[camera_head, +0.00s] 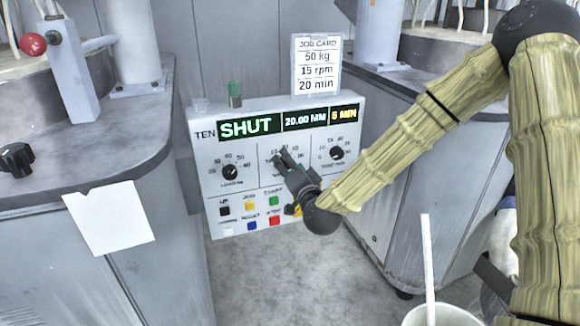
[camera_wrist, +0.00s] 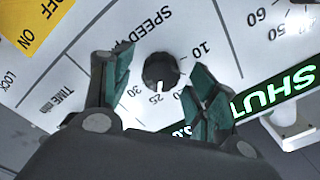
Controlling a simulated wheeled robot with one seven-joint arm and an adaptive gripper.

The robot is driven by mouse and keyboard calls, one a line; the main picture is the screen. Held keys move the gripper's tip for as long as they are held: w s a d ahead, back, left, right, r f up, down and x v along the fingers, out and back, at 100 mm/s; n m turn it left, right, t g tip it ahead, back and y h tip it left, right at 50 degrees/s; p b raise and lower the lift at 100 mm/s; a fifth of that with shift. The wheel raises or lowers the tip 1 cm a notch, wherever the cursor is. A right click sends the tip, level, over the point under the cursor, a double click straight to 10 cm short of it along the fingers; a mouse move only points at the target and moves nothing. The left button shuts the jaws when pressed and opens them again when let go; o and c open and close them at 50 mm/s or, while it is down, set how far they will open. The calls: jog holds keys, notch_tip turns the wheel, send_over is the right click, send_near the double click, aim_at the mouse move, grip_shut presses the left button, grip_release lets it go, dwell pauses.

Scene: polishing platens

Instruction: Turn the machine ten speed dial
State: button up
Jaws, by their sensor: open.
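The speed dial (camera_wrist: 161,71) is a round black knob with a white mark, on a white panel beside the printed word SPEED in the wrist view. Its mark points close to 25. My gripper (camera_wrist: 160,84) is open, one teal-padded finger on each side of the dial, with gaps to it. In the head view my gripper (camera_head: 283,160) is in front of the middle dial of the machine ten panel (camera_head: 262,118) and hides that dial. The display (camera_head: 250,127) reads SHUT, 20.00 MM and 5 MIN.
The loading dial (camera_head: 230,172) is left of my gripper and the time dial (camera_head: 337,153) is right of it. Coloured buttons (camera_head: 250,206) are below. A job card (camera_head: 317,65) above reads 50 kg, 15 rpm, 20 min. Grey cabinets flank the panel.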

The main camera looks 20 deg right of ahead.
jog(key=c, duration=1)
jog(key=shift+n, duration=0.3)
jog(key=shift+a+n+p, duration=0.1)
jog(key=shift+n+p, duration=1.65)
jog(key=shift+n, duration=5.75)
jog(key=o, duration=1)
